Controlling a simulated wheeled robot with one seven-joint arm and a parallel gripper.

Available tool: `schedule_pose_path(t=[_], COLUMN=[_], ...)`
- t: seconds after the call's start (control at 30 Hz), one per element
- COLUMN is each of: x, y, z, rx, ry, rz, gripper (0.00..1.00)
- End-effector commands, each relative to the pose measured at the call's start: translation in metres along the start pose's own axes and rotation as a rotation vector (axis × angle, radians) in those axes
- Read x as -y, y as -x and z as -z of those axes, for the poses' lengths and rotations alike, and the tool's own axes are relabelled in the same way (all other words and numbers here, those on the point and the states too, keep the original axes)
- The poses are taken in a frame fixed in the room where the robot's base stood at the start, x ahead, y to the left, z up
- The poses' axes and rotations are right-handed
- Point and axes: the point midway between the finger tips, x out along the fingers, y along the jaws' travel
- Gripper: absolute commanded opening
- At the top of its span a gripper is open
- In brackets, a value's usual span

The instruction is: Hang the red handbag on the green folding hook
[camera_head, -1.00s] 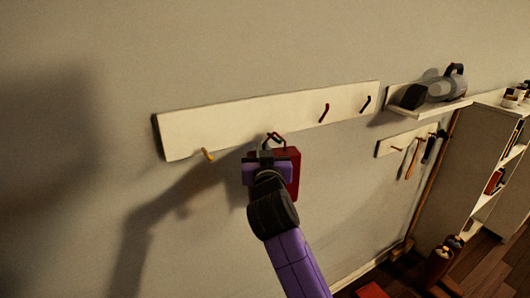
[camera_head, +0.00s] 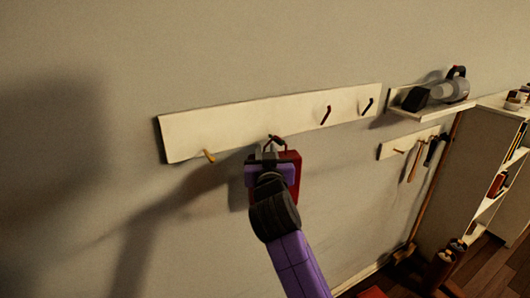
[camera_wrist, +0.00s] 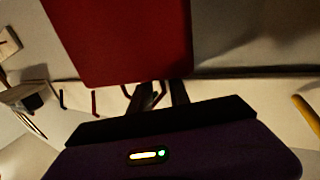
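The red handbag (camera_head: 290,178) is up against the wall side, just below the pale hook board, with its dark handle loop (camera_head: 277,140) rising in front of the board. My gripper (camera_head: 270,158) is right at the bag's upper part, overlapping it. In the wrist view the bag (camera_wrist: 120,40) fills the upper middle, and the handle shows beside my two dark fingers (camera_wrist: 160,94). No green hook is visible; the handle, bag and gripper cover that stretch of the board.
The hook board (camera_head: 235,120) also bears a yellow hook (camera_head: 208,156) left, and a dark red hook (camera_head: 326,115) and black hook (camera_head: 367,104) right. A shelf (camera_head: 430,110) with a grey appliance, a tool rack (camera_head: 388,150) and a bookcase (camera_head: 470,160) stand further right. The wall to the left is clear.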

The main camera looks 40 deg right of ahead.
Motion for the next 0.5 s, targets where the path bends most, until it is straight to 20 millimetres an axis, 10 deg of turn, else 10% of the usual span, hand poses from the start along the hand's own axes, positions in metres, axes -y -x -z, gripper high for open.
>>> schedule_pose_path(t=[0.5], x=[0.005], y=[0.025], z=[-0.004], rx=[0.002], ry=[-0.002], rz=[0.011], gripper=[0.31])
